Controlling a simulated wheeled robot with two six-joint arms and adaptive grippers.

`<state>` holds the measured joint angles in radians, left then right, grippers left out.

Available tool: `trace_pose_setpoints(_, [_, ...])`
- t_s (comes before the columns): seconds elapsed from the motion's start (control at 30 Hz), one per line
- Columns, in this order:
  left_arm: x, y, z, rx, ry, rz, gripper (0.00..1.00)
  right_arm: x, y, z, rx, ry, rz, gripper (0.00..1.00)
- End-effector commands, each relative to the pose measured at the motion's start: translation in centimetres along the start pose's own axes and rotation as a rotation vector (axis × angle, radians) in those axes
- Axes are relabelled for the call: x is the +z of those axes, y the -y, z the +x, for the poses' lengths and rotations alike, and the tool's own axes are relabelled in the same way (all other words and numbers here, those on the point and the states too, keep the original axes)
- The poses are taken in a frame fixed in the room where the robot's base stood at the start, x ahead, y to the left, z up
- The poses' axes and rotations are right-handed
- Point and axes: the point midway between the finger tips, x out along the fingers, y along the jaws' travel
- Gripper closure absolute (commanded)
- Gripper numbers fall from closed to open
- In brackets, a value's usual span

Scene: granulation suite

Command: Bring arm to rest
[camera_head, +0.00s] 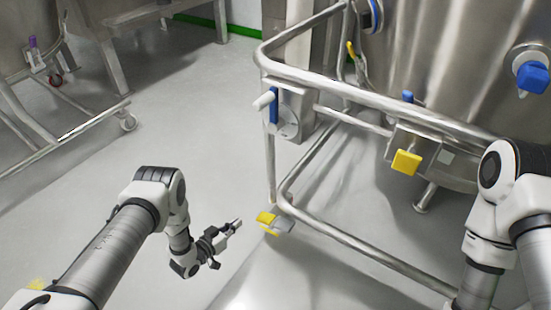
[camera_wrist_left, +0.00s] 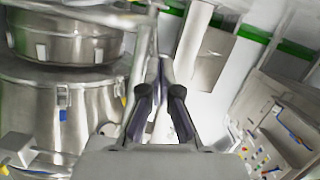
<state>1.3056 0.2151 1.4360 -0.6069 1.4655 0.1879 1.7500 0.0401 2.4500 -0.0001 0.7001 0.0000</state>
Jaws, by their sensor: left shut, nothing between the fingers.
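My left arm (camera_head: 117,245) comes in from the lower left of the head view and bends at the elbow and wrist. My left gripper (camera_head: 236,226) is low over the grey floor, left of the steel tube frame and apart from it. It is shut and empty. Its two dark fingers (camera_wrist_left: 161,93) also show in the left wrist view. My right arm (camera_head: 490,235) shows at the right edge of the head view, in front of the vessel and frame. Its gripper is out of view.
A steel tube frame (camera_head: 370,97) stands before a large steel vessel (camera_head: 455,55). A yellow-tipped pedal or foot (camera_head: 267,218) is close to my left gripper. A wheeled steel stand (camera_head: 90,122) is at the far left. The floor (camera_head: 185,120) between is clear.

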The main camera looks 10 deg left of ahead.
Motion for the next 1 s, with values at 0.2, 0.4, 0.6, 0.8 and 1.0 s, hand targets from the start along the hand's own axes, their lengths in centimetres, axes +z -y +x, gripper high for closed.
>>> trace_pose_setpoints(0.2, [-0.9, 0.0, 0.5, 0.002, -0.013, 0.005, 1.0, 0.0, 0.0, 0.0, 0.0, 0.0, 0.0, 0.6])
trace_pose_setpoints(0.4, [-7.7, -2.7, 3.1, 0.037, -0.066, 0.013, 1.0, 0.0, 0.0, -0.4, 0.0, 0.0, 0.0, 0.6])
trace_pose_setpoints(0.6, [-6.2, -6.8, -1.9, -0.111, 0.255, -0.082, 1.0, 0.0, 0.0, -0.8, 0.0, 0.0, 0.0, 0.6])
trace_pose_setpoints(0.8, [-1.0, -9.9, -14.0, -0.286, 0.723, -0.141, 1.0, 0.0, 0.0, -0.9, 0.0, 0.0, 0.0, 0.6])
trace_pose_setpoints(1.0, [2.1, -12.2, -24.8, -0.389, 1.07, -0.184, 1.0, 0.0, 0.0, -0.9, 0.0, 0.0, 0.0, 0.6])
